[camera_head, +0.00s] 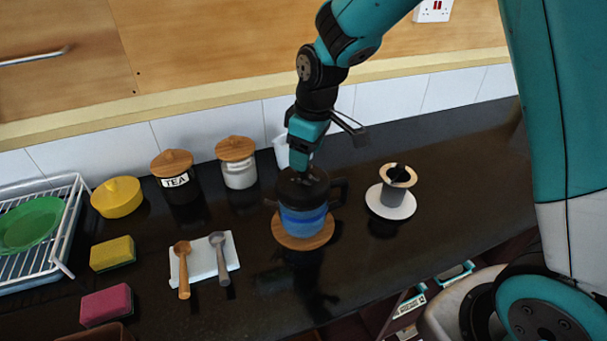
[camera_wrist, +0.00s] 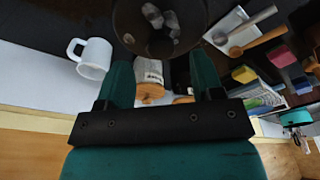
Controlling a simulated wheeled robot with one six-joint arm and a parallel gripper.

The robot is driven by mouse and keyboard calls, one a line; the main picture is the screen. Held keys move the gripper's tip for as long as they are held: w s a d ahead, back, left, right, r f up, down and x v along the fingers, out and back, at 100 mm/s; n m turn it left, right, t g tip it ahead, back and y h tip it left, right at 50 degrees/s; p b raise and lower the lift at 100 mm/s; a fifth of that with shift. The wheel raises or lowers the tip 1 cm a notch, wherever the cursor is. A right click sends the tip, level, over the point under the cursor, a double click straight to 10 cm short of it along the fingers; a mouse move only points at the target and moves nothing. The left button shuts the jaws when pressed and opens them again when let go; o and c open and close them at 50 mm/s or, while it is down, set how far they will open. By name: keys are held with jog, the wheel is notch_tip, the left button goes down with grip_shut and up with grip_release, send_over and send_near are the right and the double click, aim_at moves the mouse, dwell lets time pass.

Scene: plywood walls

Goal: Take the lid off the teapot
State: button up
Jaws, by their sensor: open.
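The teapot (camera_head: 303,220) has a blue body, a dark top and a dark handle on its right. It stands upright on a round wooden trivet (camera_head: 283,240). Its dark lid (camera_head: 290,186) appears to be on top, partly behind my gripper (camera_head: 301,168). My gripper points down right over the teapot. In the wrist view a dark round shape (camera_wrist: 135,30), apparently the teapot's top, lies beyond the fingertips, with small grey shapes at its middle. My gripper (camera_wrist: 162,65) has its fingers wide apart there, with nothing held. Whether a finger touches the lid I cannot tell.
A grey cup (camera_head: 391,194) with a wooden-rimmed strainer stands on a white saucer to the right. Behind are a tea jar (camera_head: 180,188), a white jar (camera_head: 239,176) and a white mug (camera_wrist: 93,58). Spoons on a white rest (camera_head: 202,265) lie left. The counter front right is clear.

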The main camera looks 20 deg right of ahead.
aim_at(303, 177)
jog(key=f, duration=0.1)
jog(key=f+p, duration=0.1)
jog(key=f, duration=0.2)
jog(key=shift+w+a+f, duration=0.15)
jog(key=shift+w+a, duration=0.05)
jog(key=shift+a, duration=0.1)
jog(key=c, duration=1)
